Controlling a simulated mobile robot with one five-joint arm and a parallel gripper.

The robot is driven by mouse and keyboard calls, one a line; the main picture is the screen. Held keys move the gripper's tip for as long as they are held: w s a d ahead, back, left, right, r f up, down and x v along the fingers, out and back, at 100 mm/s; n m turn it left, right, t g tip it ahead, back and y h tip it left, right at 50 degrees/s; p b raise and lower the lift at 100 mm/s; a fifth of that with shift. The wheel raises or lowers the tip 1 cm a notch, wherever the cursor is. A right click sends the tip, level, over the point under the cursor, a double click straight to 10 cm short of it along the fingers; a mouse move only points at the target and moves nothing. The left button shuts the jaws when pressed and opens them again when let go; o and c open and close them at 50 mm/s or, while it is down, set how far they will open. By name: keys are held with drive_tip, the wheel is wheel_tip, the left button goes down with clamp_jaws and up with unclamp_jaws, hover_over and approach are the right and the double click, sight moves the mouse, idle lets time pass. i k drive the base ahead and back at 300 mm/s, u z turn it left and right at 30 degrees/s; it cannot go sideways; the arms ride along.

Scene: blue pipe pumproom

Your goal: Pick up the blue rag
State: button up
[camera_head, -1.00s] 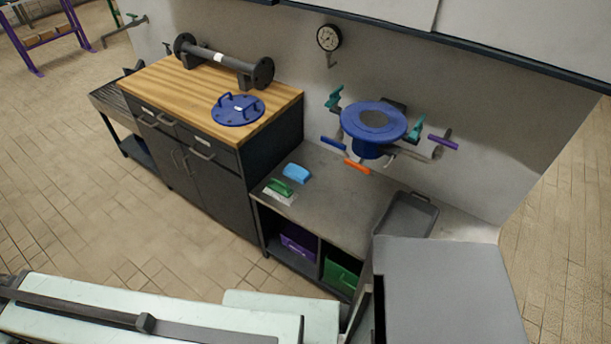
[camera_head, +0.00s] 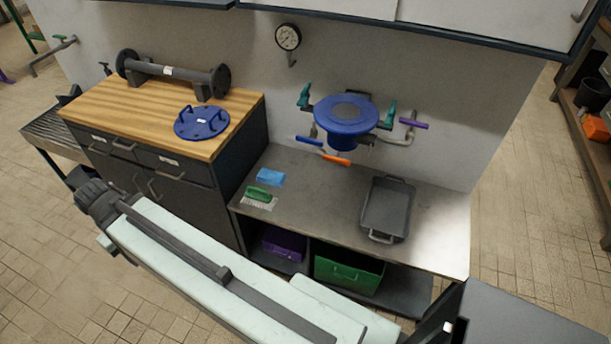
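The blue rag (camera_head: 270,178) is a small light-blue folded cloth. It lies on the left part of the grey metal counter (camera_head: 315,190), near the side of the wooden-topped cabinet, just behind a green brush with pale bristles (camera_head: 259,197). Nothing touches the rag from above. My arm, with pale mint links and a dark joint at its left end, crosses the lower part of the view in front of the counter. I cannot make out gripper fingers anywhere in the picture.
A grey tray (camera_head: 388,209) sits on the counter's right half. A blue round valve body (camera_head: 345,115) with coloured handles juts from the wall above. A purple bin (camera_head: 284,243) and a green bin (camera_head: 347,270) stand below. The wooden top (camera_head: 150,103) carries a blue flange and dark pipe.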

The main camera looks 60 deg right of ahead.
sight(270, 177)
drive_tip(key=z, duration=0.35)
drive_tip(key=i, duration=1)
drive_tip(key=u, duration=0.05)
